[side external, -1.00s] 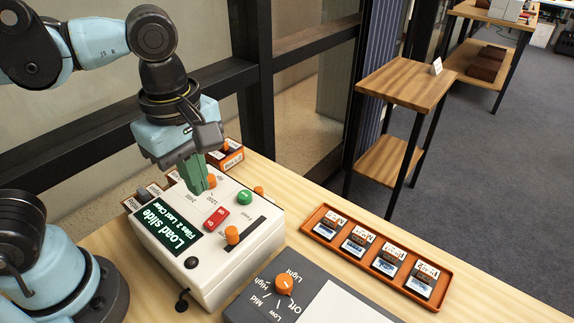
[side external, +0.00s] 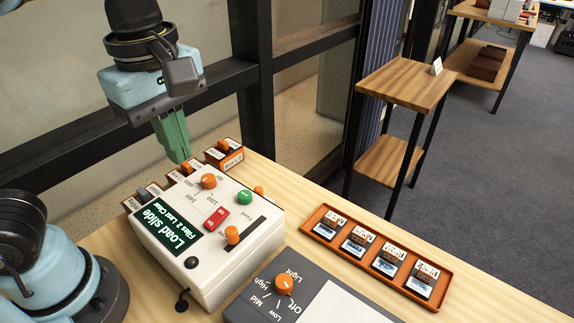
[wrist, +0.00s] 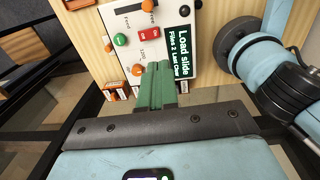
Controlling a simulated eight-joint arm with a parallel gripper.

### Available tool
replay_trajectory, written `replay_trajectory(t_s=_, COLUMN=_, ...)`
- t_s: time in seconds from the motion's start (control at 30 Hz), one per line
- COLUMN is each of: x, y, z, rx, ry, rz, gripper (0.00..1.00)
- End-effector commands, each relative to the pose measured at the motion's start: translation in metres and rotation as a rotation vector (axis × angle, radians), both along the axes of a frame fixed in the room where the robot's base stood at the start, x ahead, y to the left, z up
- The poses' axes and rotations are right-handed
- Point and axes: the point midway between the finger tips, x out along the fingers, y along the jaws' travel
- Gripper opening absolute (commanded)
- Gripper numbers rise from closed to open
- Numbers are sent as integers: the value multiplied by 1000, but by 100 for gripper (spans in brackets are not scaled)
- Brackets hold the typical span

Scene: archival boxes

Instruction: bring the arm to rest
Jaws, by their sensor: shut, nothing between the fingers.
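My gripper (side external: 175,140) has green fingers and is shut with nothing between them. In the side external view it hangs in the air above the back left edge of the white scanner box (side external: 188,272), apart from it. The wrist view shows the green fingers (wrist: 156,84) closed together, with the box (wrist: 152,52) beyond them. The box has a dark screen (side external: 166,224) reading "Load slide, Files 2, Last Clear", an orange dial (side external: 208,181), a green button (side external: 244,197), a red switch (side external: 216,218) and an orange slider knob (side external: 232,235).
An orange tray (side external: 313,219) with several labelled slides lies at the right. A grey light panel (side external: 246,301) with an orange knob (side external: 284,284) is in front. Small orange and brown boxes (side external: 224,154) stand behind the scanner. A dark window frame (side external: 250,80) rises behind. A wooden shelf (side external: 408,75) stands beyond the table.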

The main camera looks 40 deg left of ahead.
Motion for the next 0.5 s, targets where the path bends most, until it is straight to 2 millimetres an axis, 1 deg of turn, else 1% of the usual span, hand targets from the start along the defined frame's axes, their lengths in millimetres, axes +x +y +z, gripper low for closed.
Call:
replay_trajectory(t_s=0.07, x=3, y=2, z=-3, rx=-4, ry=-10, rz=-29, gripper=0)
replay_trajectory(t_s=0.17, x=11, y=6, z=-12, rx=-10, ry=-45, rz=-126, gripper=0)
replay_trajectory(t_s=0.37, x=36, y=22, z=-39, rx=7, ry=-174, rz=-459, gripper=0)
replay_trajectory(t_s=0.5, x=52, y=37, z=-57, rx=66, ry=-271, rz=-709, gripper=0)
